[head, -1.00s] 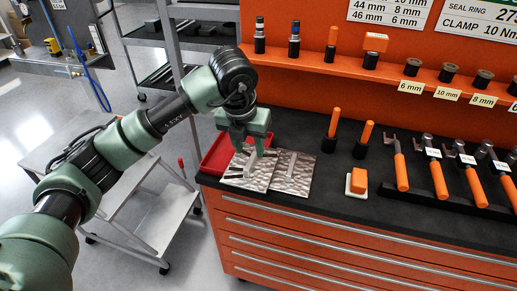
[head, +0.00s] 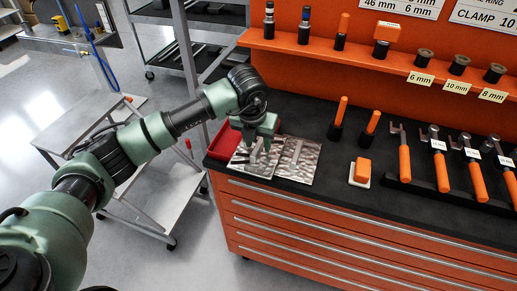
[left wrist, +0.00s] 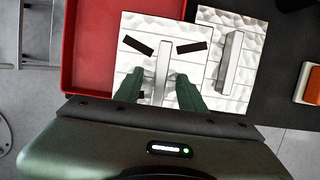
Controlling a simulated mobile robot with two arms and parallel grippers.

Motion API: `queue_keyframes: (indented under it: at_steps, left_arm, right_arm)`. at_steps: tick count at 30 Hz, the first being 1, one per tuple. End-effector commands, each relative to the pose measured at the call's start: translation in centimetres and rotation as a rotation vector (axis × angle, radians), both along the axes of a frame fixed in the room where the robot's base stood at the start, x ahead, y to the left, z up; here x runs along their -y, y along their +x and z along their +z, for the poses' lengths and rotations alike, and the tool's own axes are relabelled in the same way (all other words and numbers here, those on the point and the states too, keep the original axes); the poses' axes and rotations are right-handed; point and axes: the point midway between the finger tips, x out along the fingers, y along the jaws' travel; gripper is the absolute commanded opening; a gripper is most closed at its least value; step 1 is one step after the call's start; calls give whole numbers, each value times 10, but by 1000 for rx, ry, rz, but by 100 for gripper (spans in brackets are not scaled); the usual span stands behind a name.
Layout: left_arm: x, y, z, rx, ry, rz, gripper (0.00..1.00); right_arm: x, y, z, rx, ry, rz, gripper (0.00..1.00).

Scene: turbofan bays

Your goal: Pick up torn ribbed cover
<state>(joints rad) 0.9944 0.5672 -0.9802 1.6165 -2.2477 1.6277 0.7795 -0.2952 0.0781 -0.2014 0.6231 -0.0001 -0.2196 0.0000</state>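Two silvery plate covers lie side by side on the dark bench top. The left one, the torn ribbed cover (head: 244,166), has dark slits in its face and a raised bar (left wrist: 162,65) in its middle. It partly overlaps a red tray (left wrist: 85,60). The right cover (head: 301,163) shows a similar bar and no dark slits. My left gripper (head: 260,148) is over the torn cover. In the left wrist view its two green fingers (left wrist: 159,88) stand apart, one on each side of the bar. Whether they touch the bar cannot be told. My right gripper is not in view.
An orange block (head: 363,169) on a white pad and orange-handled tools (head: 405,163) stand to the right on the bench. The orange back panel holds a shelf (head: 360,63) with fittings. A grey cart (head: 150,205) stands at left.

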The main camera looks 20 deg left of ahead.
Motion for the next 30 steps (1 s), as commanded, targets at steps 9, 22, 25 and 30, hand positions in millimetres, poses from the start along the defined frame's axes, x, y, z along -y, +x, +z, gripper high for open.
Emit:
queue_keyframes:
  at_steps: [9,22,25,30]
  left_arm:
    - [0,0,1,0,0,0,0]
    - [0,0,1,0,0,0,0]
    - [0,0,1,0,0,0,0]
    - [0,0,1,1,-1,0,0]
  right_arm:
    - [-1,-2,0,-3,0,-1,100]
    - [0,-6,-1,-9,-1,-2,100]
    - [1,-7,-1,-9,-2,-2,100]
    - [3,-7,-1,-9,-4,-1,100]
